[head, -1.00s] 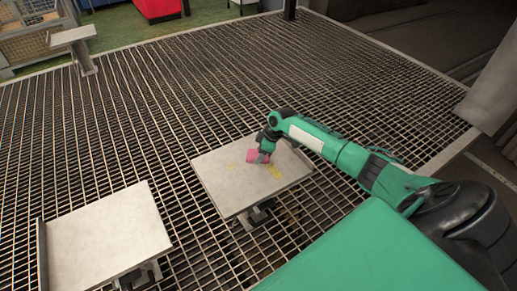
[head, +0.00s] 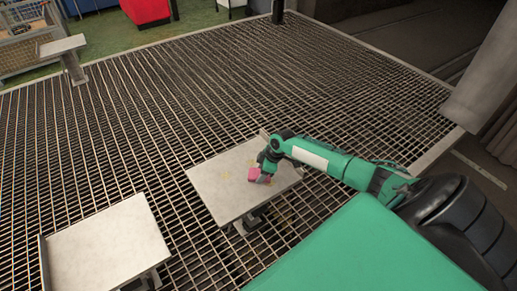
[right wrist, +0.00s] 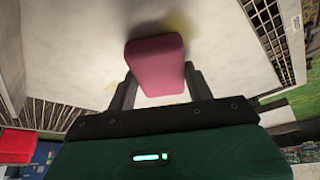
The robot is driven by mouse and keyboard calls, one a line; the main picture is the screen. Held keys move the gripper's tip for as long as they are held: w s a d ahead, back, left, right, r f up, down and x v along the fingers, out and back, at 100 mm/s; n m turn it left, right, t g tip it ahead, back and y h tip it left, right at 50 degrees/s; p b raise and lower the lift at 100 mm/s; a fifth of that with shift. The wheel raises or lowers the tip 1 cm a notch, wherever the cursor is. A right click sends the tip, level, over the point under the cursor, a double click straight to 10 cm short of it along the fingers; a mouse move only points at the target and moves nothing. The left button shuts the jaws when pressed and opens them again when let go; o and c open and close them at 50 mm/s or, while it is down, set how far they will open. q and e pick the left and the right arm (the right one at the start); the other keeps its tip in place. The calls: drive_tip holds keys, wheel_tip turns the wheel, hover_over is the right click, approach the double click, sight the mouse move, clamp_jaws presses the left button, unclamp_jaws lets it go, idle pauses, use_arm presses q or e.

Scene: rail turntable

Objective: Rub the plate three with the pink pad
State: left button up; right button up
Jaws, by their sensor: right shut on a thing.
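My right gripper (head: 264,169) is shut on the pink pad (head: 256,175), over the right part of the pale square plate (head: 222,192) in the middle of the head view. The right wrist view shows the pad (right wrist: 155,60) between the two dark fingers (right wrist: 158,88), over the plate's pale surface (right wrist: 75,40). I cannot tell whether pad and plate touch. Faint yellow marks (head: 224,174) show on the plate, and a yellow smear (right wrist: 180,22) lies beside the pad in the wrist view. I see no number on the plate. My left gripper is out of view.
A second pale plate (head: 105,245) stands at the lower left, and a small raised plate (head: 62,45) at the far left. Metal grating (head: 150,120) surrounds them, mostly clear. A wire crate (head: 25,45) and a red box (head: 146,10) are at the back.

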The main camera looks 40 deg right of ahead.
sight(268, 189)
drive_tip(key=shift+s+r+p, duration=0.1)
drive_tip(key=shift+s+p, duration=1.05)
drive_tip(key=shift+s, duration=0.3)
drive_tip(key=shift+s+a+p, duration=0.15)
drive_tip(key=shift+s+p, duration=0.7)
drive_tip(key=shift+s, duration=0.5)
drive_tip(key=shift+s+f, duration=0.3)
drive_tip(key=shift+s, duration=0.25)
drive_tip(key=shift+r, duration=0.15)
drive_tip(key=shift+w+r+p, duration=0.1)
drive_tip(key=shift+r+p, duration=2.5)
drive_tip(key=shift+r, duration=0.3)
drive_tip(key=shift+r, duration=0.1)
wheel_tip(268, 189, up, 3)
drive_tip(key=shift+f+p, duration=0.1)
drive_tip(key=shift+p, duration=1.1)
